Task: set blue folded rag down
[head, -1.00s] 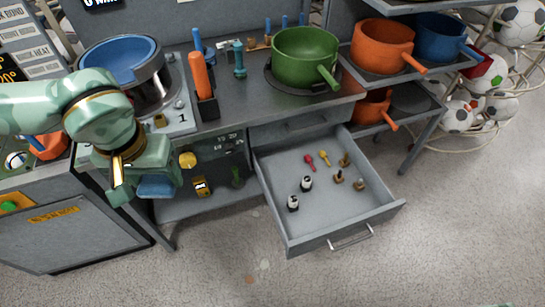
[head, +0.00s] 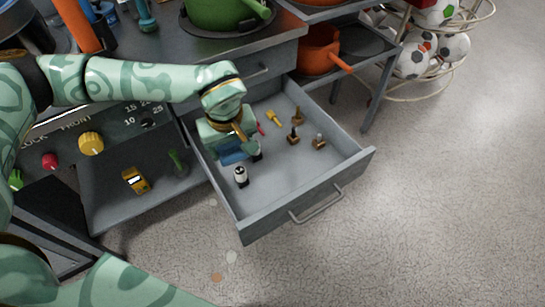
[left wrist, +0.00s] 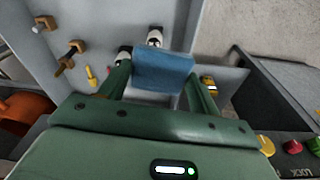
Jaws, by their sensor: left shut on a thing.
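The blue folded rag (head: 234,157) is between the fingers of my left gripper (head: 233,150), over the left part of the open grey drawer (head: 305,196). In the left wrist view the rag (left wrist: 163,72) sits across the two green fingers of the left gripper (left wrist: 160,82), which is shut on it. I cannot tell whether the rag touches the drawer floor. My gripper hides much of the rag in the head view. My right gripper is not in view.
A black-and-white small item (head: 241,177) stands close by the rag, with another partly hidden behind it. A yellow-handled piece (head: 274,118) and several brown pieces (head: 293,136) lie further right. The drawer floor near the front is clear.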

